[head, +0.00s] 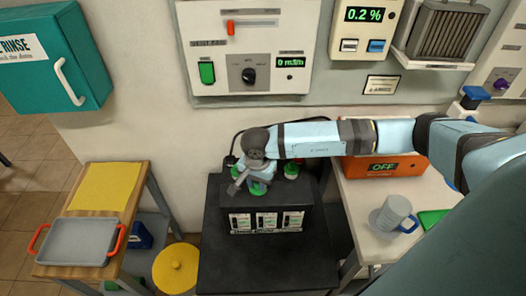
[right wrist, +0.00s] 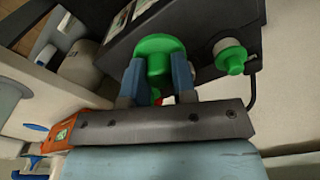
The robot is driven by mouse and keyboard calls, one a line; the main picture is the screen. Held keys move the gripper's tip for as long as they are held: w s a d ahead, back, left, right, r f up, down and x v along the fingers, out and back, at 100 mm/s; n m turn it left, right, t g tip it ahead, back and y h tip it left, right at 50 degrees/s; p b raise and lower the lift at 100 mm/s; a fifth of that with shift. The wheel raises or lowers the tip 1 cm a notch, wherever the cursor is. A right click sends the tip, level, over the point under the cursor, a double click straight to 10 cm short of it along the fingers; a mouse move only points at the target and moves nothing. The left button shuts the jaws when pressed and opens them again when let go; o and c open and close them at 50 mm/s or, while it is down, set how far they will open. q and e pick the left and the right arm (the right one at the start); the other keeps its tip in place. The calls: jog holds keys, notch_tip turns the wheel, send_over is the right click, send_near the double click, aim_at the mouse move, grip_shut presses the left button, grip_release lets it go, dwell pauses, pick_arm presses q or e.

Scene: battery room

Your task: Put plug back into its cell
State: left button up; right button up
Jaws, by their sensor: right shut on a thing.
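The black battery (head: 308,218) stands on a dark stand in the middle of the head view, with several white-and-green labels on its front. My right gripper (head: 259,184) is over the battery's top and shut on a green plug (head: 257,189). In the right wrist view the green plug (right wrist: 157,62) sits between the two fingers (right wrist: 157,82). The cell opening is hidden, and I cannot tell whether the plug touches the battery. A second green plug (head: 291,170) is on the battery to the right; it also shows in the wrist view (right wrist: 231,57). My left gripper is not in view.
A wooden cart (head: 143,215) with a grey tray (head: 77,241) and yellow cloth stands left. A yellow lid (head: 176,268) is low beside it. The right bench holds an orange box (head: 372,174) and a grey mug (head: 393,212). A wall panel (head: 245,42) is behind.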

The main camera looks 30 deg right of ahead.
jog(key=w+d+m+b, duration=0.2)
jog(key=w+d+m, duration=0.2)
jog(key=m, duration=0.7)
jog(key=w+d+m+b, duration=0.2)
jog(key=w+d+m, duration=0.3)
jog(key=m, duration=0.6)
jog(key=f+b, duration=0.3)
jog(key=f, duration=0.2)
jog(key=shift+s+a+f+b, duration=0.1)
jog(key=shift+a+f+b, duration=0.15)
jog(key=shift+b, duration=0.1)
jog(key=shift+d+f+b, duration=0.1)
jog(key=shift+f+b, duration=0.1)
jog(key=shift+b, duration=0.1)
dwell(0.7)
jog(key=o, duration=1)
